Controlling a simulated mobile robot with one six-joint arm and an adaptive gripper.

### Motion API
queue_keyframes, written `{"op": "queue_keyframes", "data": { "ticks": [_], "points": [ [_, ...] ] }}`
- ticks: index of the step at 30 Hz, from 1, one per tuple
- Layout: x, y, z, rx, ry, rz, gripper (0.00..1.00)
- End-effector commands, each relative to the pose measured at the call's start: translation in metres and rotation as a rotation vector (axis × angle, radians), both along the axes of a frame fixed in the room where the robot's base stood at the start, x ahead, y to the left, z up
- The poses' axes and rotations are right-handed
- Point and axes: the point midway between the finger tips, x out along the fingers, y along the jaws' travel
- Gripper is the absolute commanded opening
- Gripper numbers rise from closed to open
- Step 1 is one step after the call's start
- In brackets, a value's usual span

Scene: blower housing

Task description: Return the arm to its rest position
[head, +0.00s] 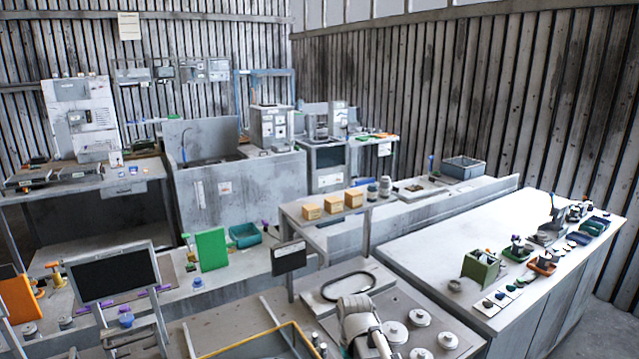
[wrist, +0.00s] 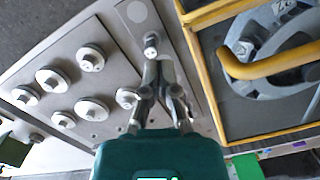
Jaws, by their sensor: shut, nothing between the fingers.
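My gripper (wrist: 162,72) shows in the wrist view with its teal body at the bottom. Its fingers are shut and empty, over the edge of a light grey plate (wrist: 62,50). The plate carries several round metal discs (wrist: 90,57), left of the fingers. Part of a grey round housing (wrist: 262,82) lies inside a yellow frame (wrist: 214,100), right of the fingers. In the head view, my pale arm reaches in at the bottom centre, beside the discs (head: 420,317); I cannot make out the gripper there.
A yellow-rimmed tray (head: 240,343) lies left of my arm. A black oval ring (head: 349,286) lies behind it. A low shelf with orange boxes (head: 333,204) and a dark screen (head: 289,258) stand close by. A long white bench (head: 440,245) with small parts runs along the right.

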Motion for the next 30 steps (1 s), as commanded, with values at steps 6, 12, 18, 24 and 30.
{"op": "queue_keyframes", "data": {
  "ticks": [6, 12, 18, 24, 30],
  "points": [
    [-0.037, -0.058, -0.006, 0.003, -0.041, -0.094, 0.00],
    [-0.053, -0.085, -0.008, 0.003, -0.062, -0.139, 0.00],
    [-0.055, -0.090, -0.008, 0.003, -0.067, -0.149, 0.00],
    [-0.055, -0.089, -0.008, 0.003, -0.067, -0.148, 0.00],
    [-0.055, -0.089, -0.008, 0.003, -0.067, -0.148, 0.00]
  ]
}}
